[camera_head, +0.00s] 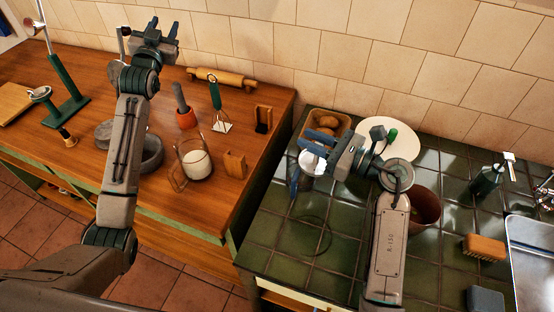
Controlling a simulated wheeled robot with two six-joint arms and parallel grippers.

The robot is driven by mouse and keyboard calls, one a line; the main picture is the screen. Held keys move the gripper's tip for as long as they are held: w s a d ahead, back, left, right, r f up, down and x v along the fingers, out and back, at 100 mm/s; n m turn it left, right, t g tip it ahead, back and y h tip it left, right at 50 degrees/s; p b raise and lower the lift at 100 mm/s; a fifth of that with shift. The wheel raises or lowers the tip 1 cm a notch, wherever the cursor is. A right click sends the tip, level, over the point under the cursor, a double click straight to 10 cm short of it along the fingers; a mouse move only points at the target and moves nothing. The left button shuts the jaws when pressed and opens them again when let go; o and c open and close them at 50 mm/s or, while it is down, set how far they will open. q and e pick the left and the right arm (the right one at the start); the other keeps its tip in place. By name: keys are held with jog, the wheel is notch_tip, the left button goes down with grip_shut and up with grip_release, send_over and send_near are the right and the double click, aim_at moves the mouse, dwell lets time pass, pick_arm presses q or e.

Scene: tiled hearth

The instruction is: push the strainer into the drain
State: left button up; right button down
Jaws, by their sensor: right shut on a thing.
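A metal sink (532,250) is cut off by the right edge of the head view. I can make out neither its drain nor a strainer. My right gripper (306,158) is over the left part of the green tiled counter, well left of the sink. It is shut on a white cup-like thing (312,168), which its fingers partly cover. My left gripper (160,28) is raised over the back of the wooden counter, its fingers apart and nothing visible between them.
The green counter (280,262) holds a white round plate (375,128), a basket (327,122), a reddish pot (427,208), a green bottle (487,178), a brush (483,246) and a grey sponge (485,299). A glass jar (196,163) stands on the wooden counter. The green counter's front left is mostly clear.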

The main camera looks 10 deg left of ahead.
pick_arm(q)
jog(key=s+d+f+m+g+h, duration=0.15)
jog(key=d+f+h, duration=0.3)
jog(key=d, duration=0.55)
pick_arm(e)
jog(key=shift+a, duration=0.1)
pick_arm(q)
jog(key=m+g+h, duration=1.1)
jog(key=g+h, duration=0.3)
jog(key=g, duration=0.1)
send_near(314, 158)
jog(key=d, duration=0.1)
jog(key=x, duration=0.7)
jog(key=shift+w+d+r, duration=0.15)
jog(key=shift+d, duration=0.2)
